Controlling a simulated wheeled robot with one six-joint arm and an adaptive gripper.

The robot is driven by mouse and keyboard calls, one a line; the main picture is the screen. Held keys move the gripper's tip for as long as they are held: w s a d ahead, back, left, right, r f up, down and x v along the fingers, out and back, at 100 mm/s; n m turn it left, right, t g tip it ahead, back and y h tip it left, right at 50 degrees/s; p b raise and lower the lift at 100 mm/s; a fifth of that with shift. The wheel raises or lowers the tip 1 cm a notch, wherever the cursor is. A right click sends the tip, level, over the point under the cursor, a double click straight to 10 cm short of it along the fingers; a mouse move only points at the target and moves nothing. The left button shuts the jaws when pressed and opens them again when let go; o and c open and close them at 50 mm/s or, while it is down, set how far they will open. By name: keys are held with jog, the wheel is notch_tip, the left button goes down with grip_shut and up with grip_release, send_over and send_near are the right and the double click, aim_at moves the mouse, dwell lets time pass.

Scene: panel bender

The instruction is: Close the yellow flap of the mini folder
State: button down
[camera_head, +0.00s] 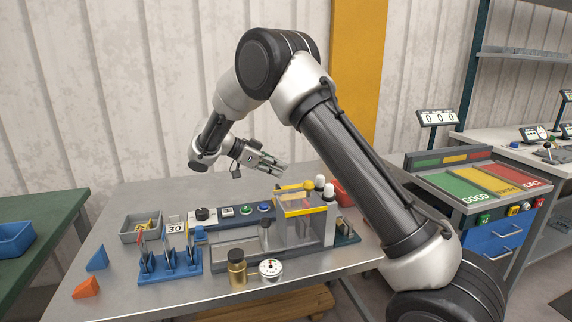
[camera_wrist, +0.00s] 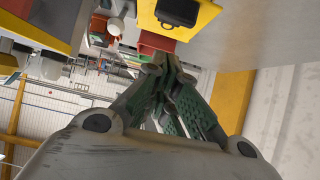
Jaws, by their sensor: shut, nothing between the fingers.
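The mini folder (camera_head: 315,235) is a small grey bench machine on the table, with a clear, boxy part on top. A yellow-edged flap (camera_head: 304,211) runs along that clear part's front, and a yellow bar (camera_head: 296,187) lies at its back. How far the flap is open I cannot tell. My gripper (camera_head: 284,170) is shut and empty, above and behind the folder, pointing right and slightly down. In the wrist view its closed green-padded fingers (camera_wrist: 168,75) point up the picture, near a yellow piece (camera_wrist: 202,20) bearing a black part. I see no contact.
Left of the folder are a blue rack (camera_head: 170,272) with dark pieces, a grey bin (camera_head: 141,228) and a button panel (camera_head: 236,212). The table's left rear is clear.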

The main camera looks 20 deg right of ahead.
aim_at(279, 186)
jog(key=shift+a+f, duration=0.45)
jog(key=shift+f, duration=0.3)
jog(key=shift+a+f, duration=0.5)
jog(key=shift+f, duration=0.3)
jog(key=shift+a+f, duration=0.45)
jog(key=shift+f, duration=0.3)
jog(key=shift+r, duration=0.1)
